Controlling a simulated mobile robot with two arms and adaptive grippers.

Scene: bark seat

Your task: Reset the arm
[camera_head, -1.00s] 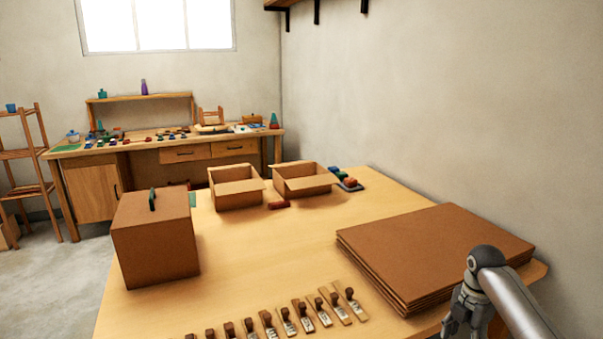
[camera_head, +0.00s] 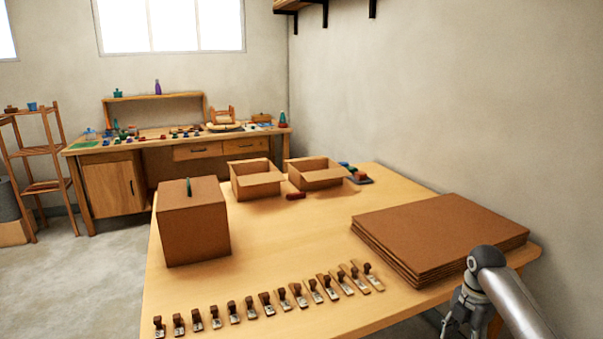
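My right gripper (camera_head: 458,318) is at the bottom right of the head view, beside the front right edge of the wooden table (camera_head: 300,240). Its fingers point down and look spread apart, with nothing visible between them. The lower ends of the fingers are near the frame's bottom edge. My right arm comes in from the lower right corner. My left gripper and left arm are not in view.
A stack of brown cardboard sheets (camera_head: 440,235) lies close to my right arm. Several wooden stamps (camera_head: 265,304) line the table's front. A closed brown box (camera_head: 193,228) stands left; two open boxes (camera_head: 258,182) (camera_head: 318,176) stand behind. The table's middle is clear.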

